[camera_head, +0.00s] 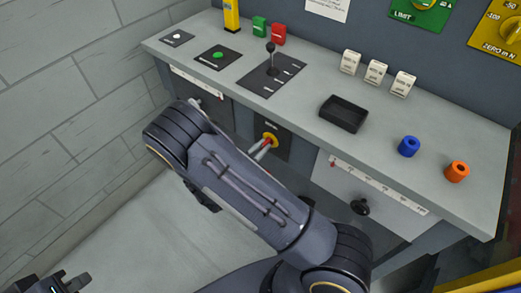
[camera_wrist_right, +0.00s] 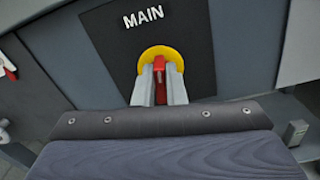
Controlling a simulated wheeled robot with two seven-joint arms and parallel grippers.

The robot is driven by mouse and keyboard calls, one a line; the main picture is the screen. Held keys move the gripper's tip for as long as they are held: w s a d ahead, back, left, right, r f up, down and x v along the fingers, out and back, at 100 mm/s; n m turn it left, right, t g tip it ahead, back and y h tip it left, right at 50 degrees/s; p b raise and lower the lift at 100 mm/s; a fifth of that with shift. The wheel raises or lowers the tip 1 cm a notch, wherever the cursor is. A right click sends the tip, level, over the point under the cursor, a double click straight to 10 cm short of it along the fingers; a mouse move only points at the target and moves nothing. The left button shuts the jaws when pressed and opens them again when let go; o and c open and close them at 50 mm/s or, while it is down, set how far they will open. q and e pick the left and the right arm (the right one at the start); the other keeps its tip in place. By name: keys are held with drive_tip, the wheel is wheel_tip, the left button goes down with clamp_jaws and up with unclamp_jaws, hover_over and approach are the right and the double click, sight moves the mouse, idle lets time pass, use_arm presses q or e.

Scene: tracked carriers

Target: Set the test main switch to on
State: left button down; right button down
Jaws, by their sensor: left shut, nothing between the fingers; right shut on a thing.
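The main switch has a yellow round plate (camera_wrist_right: 168,54) and a red handle (camera_wrist_right: 161,66) on a dark panel (camera_wrist_right: 215,45) marked MAIN. In the head view its yellow plate (camera_head: 271,139) shows on the bench front, below the worktop. My right gripper (camera_head: 262,149) is shut on the red handle; its two pale fingers (camera_wrist_right: 160,83) stand on either side of it in the wrist view. The on and off marks are not visible, so I cannot tell the setting. My left gripper (camera_head: 76,284) is shut and empty at the bottom left, away from the bench.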

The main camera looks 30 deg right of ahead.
drive_tip(key=m+b, duration=0.3)
drive_tip(key=m, duration=0.1)
drive_tip(key=f+m+b, duration=0.1)
drive_tip(key=m+b, duration=0.6)
drive_tip(key=b, duration=0.1)
drive_tip(key=shift+s+d+f+m, duration=0.15)
drive_tip(key=shift+s+m, duration=0.25)
drive_tip(key=shift+m+b, duration=1.8)
drive_tip(key=shift+m, duration=0.1)
drive_tip(key=c, duration=1.5)
unclamp_jaws()
drive_tip(key=p+v, duration=0.1)
drive_tip(key=v, duration=0.6)
drive_tip(key=shift+s+a, duration=0.2)
drive_tip(key=shift+a, duration=0.15)
drive_tip(key=shift+d, duration=0.1)
